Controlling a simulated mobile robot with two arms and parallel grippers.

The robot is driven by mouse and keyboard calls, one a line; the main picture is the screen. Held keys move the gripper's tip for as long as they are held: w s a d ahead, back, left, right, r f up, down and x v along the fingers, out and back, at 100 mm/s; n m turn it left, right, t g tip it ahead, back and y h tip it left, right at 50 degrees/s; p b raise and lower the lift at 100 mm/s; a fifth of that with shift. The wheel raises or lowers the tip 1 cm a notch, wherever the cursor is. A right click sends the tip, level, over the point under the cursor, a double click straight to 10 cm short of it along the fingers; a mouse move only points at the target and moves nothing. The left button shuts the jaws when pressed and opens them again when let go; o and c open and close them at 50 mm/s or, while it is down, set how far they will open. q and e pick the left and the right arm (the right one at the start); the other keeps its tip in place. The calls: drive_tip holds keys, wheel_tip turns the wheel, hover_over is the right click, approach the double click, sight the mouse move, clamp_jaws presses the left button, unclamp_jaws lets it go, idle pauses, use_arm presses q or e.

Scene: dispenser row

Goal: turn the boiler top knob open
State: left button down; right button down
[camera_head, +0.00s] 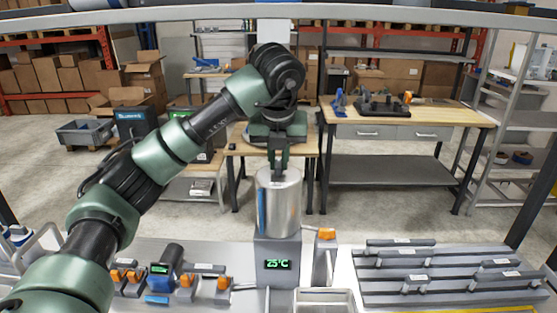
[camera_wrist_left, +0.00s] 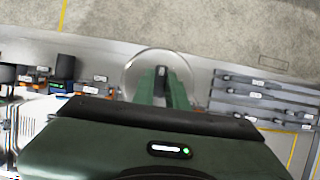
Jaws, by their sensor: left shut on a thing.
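The boiler (camera_head: 279,207) is a silver cylinder on a grey base with a green 25°C display (camera_head: 277,265), at the centre of the bench. Its round top also shows in the left wrist view (camera_wrist_left: 134,73). My left gripper (camera_head: 279,173) points straight down over the boiler's top, its fingertips at the small dark knob. In the left wrist view the green fingers (camera_wrist_left: 161,84) stand over the middle of the round top, shut on the dark knob (camera_wrist_left: 160,76). The knob is mostly hidden by the fingers, so its turn angle cannot be told. My right gripper is out of view.
An orange-topped lever post (camera_head: 326,235) stands close right of the boiler. Several orange-knobbed devices (camera_head: 186,282) stand to the left. A rack of grey bars (camera_head: 440,270) lies to the right. A wooden table (camera_head: 440,115) stands behind.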

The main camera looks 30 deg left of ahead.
use_arm(q)
drive_tip(key=c, duration=1.4)
unclamp_jaws()
drive_tip(key=shift+c, duration=0.2)
drive_tip(key=shift+s+d+r+b, duration=0.1)
drive_tip(key=shift+r+b, duration=0.15)
drive_tip(key=shift+b, duration=0.1)
drive_tip(key=shift+b+v, duration=0.4)
drive_tip(key=shift+v, duration=0.75)
drive_tip(key=s+d+b, duration=0.3)
drive_tip(key=s+d, duration=0.2)
drive_tip(key=s, duration=0.6)
drive_tip(key=shift+d, duration=0.2)
